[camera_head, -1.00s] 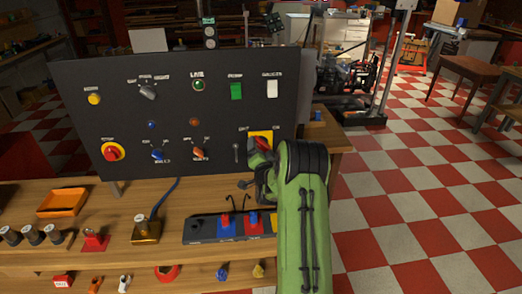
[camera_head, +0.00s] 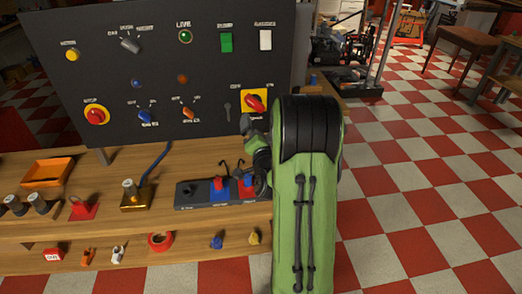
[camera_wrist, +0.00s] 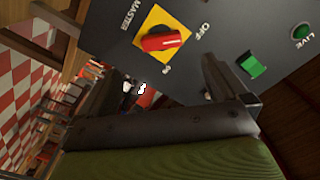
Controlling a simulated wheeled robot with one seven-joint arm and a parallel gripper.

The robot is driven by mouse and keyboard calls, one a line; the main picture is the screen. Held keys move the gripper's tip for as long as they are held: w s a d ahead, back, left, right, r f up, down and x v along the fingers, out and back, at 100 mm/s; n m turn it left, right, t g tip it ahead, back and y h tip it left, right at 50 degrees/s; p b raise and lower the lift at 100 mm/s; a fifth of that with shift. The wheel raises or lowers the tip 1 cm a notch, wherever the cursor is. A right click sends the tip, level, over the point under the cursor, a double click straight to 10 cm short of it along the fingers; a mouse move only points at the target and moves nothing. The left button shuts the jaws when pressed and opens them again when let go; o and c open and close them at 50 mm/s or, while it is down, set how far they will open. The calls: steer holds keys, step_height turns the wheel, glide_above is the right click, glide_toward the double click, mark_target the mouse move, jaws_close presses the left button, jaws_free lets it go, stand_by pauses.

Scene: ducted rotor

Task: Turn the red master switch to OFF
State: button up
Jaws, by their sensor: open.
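The red master switch (camera_head: 256,103) is a knob on a yellow plate at the panel's lower right. There, one end of the knob lies toward the OFF lettering. A pointer mark is too small to read surely. My gripper (camera_wrist: 165,72) is open, its dark fingers spread below the knob in the wrist view and apart from it.
The black panel (camera_head: 60,110) also carries a green rocker (camera_head: 226,42), a white rocker (camera_head: 265,39) and a red stop button (camera_head: 96,115). The wooden bench (camera_head: 110,185) below holds an orange tray (camera_head: 46,172) and small parts. Checkered floor (camera_head: 430,180) is open at right.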

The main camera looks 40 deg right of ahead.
steer(key=b+v, duration=0.2)
steer(key=v, duration=0.2)
stand_by(0.4)
steer(key=s+a+r+n+g+y+p, duration=0.1)
steer(key=a+r+n+g+y+p, duration=0.2)
steer(key=a+n, duration=0.5)
steer(key=s+a+r+n+y+p, duration=0.1)
steer(key=a+r+n+y+p, duration=0.15)
steer(key=a+y, duration=0.65)
steer(key=s+a+r+n+g+h+p, duration=0.1)
steer(key=s+a+n+g, duration=0.1)
steer(key=s, duration=0.7)
steer(key=s+a+r+n+g+h+p, duration=0.1)
steer(key=s+a+n+g, duration=0.2)
steer(key=s+a, duration=0.4)
steer(key=s+g, duration=0.1)
steer(key=s, duration=0.1)
steer(key=shift+s+r, duration=0.15)
steer(key=shift+s, duration=0.2)
